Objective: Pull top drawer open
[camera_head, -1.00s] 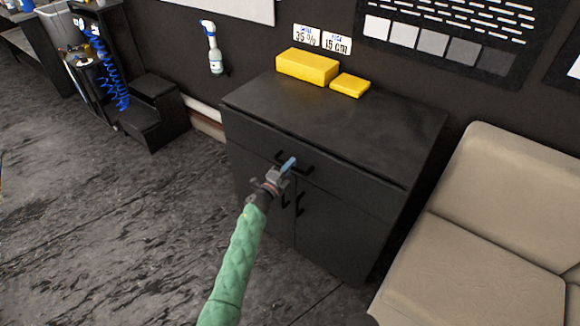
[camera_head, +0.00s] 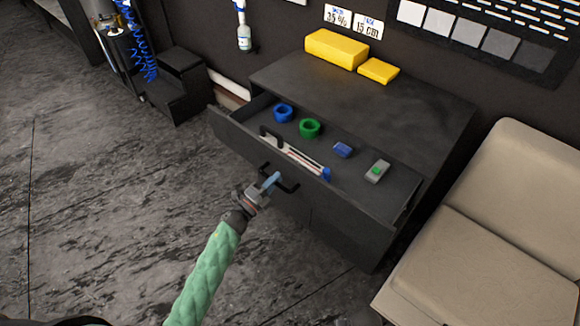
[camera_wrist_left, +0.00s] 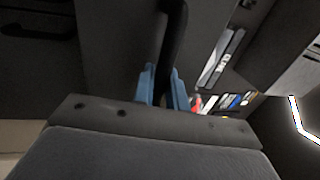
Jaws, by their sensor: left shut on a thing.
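The top drawer (camera_head: 262,162) of the black cabinet (camera_head: 345,105) stands pulled out, with its inside in view. My left gripper (camera_head: 270,182) is at the black bar handle (camera_head: 283,184) on the drawer front. In the left wrist view its blue fingertips (camera_wrist_left: 162,88) are closed on the handle (camera_wrist_left: 172,45). Inside the drawer lie a blue roll (camera_head: 283,113), a green roll (camera_head: 309,128), a long thin pale tool with a blue end (camera_head: 305,160), a small blue block (camera_head: 343,150) and a grey box with a green spot (camera_head: 377,171). My right gripper is not in view.
Two yellow blocks (camera_head: 336,49) sit on the cabinet top at the back. A beige seat (camera_head: 490,225) stands close on the right. Black steps (camera_head: 183,85) stand on the left. The floor (camera_head: 110,190) in front and left is clear.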

